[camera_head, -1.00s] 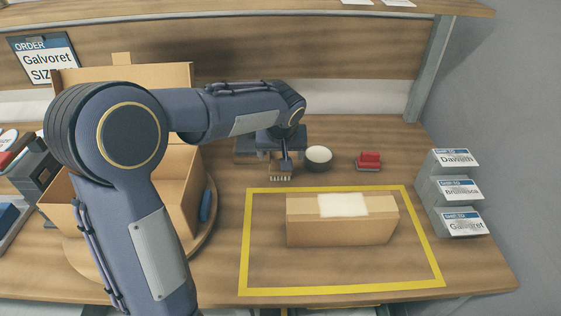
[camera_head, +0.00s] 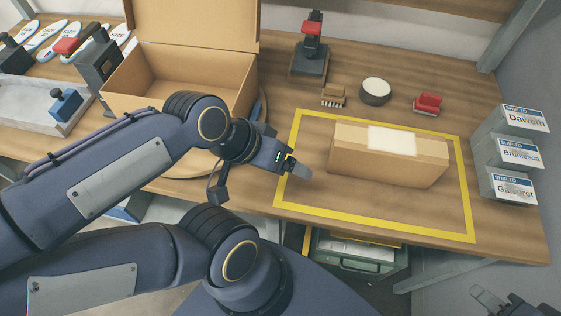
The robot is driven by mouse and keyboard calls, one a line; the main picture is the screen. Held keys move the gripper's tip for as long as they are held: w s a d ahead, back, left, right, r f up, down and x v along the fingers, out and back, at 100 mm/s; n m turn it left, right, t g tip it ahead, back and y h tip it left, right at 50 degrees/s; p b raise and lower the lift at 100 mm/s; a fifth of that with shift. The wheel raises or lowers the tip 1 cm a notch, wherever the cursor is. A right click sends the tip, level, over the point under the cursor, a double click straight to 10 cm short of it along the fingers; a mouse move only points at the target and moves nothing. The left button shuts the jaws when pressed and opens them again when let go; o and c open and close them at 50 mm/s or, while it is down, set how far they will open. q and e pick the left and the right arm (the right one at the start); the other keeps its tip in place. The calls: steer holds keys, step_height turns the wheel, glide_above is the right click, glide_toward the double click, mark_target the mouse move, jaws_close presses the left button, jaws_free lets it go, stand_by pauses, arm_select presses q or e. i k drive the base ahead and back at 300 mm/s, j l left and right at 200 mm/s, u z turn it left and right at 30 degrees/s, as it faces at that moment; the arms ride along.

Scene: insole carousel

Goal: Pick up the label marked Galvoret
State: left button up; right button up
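The label marked Galvoret (camera_head: 513,190) is the lowest and nearest of three white-and-blue "SHIP TO" labels at the right end of the bench. It lies on the front step of a grey stepped holder (camera_head: 484,165). My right gripper (camera_head: 495,298) shows at the bottom right corner, below and in front of the bench edge, apart from the label. It is cut off by the picture edge, and its opening is unclear. My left gripper (camera_head: 296,170) is over the left side of the yellow outline, left of the closed box; its fingers are partly hidden.
A closed carton (camera_head: 388,172) with a blank white patch sits inside the yellow outline (camera_head: 372,225). The Brunesca (camera_head: 517,155) and Davieth (camera_head: 523,120) labels sit behind. A red stamp (camera_head: 428,104), round pot (camera_head: 375,90), brush (camera_head: 333,96) and open carton (camera_head: 130,88) stand further off.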

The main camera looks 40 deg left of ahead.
mark_target(506, 187)
steer(key=k+l+u, duration=0.1)
steer(key=l+u, duration=0.25)
steer(key=k+l+u, duration=0.15)
steer(key=u, duration=0.2)
